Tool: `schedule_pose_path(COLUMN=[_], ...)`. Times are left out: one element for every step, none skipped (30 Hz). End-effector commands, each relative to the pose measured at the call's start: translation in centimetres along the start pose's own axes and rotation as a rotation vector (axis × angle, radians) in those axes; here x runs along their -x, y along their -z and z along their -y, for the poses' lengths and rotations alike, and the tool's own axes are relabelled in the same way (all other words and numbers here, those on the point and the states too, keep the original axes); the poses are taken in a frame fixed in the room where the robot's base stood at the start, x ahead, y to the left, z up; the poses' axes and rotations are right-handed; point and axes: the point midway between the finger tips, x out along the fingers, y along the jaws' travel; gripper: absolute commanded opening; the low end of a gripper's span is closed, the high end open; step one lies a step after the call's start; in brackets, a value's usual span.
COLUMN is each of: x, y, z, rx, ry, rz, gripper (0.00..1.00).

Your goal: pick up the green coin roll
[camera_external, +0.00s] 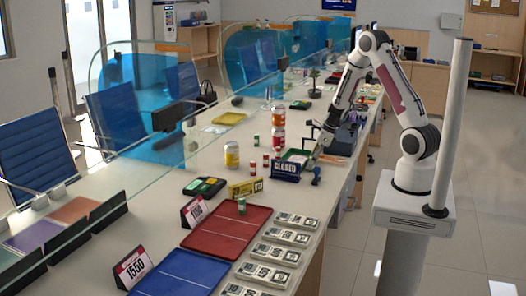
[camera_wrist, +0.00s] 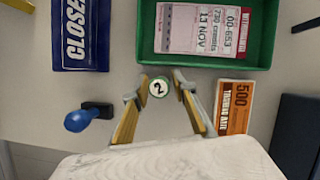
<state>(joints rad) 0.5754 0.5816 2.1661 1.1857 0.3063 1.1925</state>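A small green coin roll (camera_wrist: 159,88) stands on end in the wrist view, its white top marked "2". My gripper (camera_wrist: 161,79) is open, with its fingertips on either side of this roll; small gaps seem to show, and contact cannot be told. In the external view my gripper (camera_external: 318,152) is low over the counter behind the CLOSED sign, and the roll there is hidden or too small to tell.
The blue CLOSED sign (camera_wrist: 82,35) is left of the gripper; a green tray (camera_wrist: 258,52) with a pink slip lies beyond. An orange-and-white card (camera_wrist: 235,106) lies right, a blue-knobbed stamp (camera_wrist: 77,121) left. Cans (camera_external: 278,138) and a glass screen (camera_external: 150,120) stand on the counter.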

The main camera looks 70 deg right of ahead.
Motion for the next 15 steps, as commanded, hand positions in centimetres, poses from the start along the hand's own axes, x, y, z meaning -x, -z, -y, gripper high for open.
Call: schedule_pose_path(x=[0.00,0.00,0.00,0.00,0.01,0.01,0.01,0.01,0.01,0.01,0.01,0.01,0.02,0.02,0.02], y=[-0.01,-0.01,-0.01,-0.01,-0.01,-0.01,-0.01,-0.01,-0.01,-0.01,0.00,-0.01,-0.01,-0.01,0.00], z=[0.00,0.00,0.00,0.00,0.00,-0.01,-0.01,-0.01,-0.01,-0.01,-0.01,-0.01,-0.01,-0.01,-0.01], rx=[0.000,0.000,0.000,0.000,0.000,0.000,0.000,0.000,0.000,0.000,0.000,0.000,0.000,0.000,0.000], ry=[0.000,0.000,0.000,0.000,0.000,0.000,0.000,0.000,0.000,0.000,0.000,0.000,0.000,0.000,0.000], rz=[0.000,0.000,0.000,0.000,0.000,0.000,0.000,0.000,0.000,0.000,0.000,0.000,0.000,0.000,0.000], gripper=[0.26,0.26,0.26,0.26,0.26,0.26,0.26,0.26,0.26,0.26,0.26,0.26,0.19,0.11,0.00])
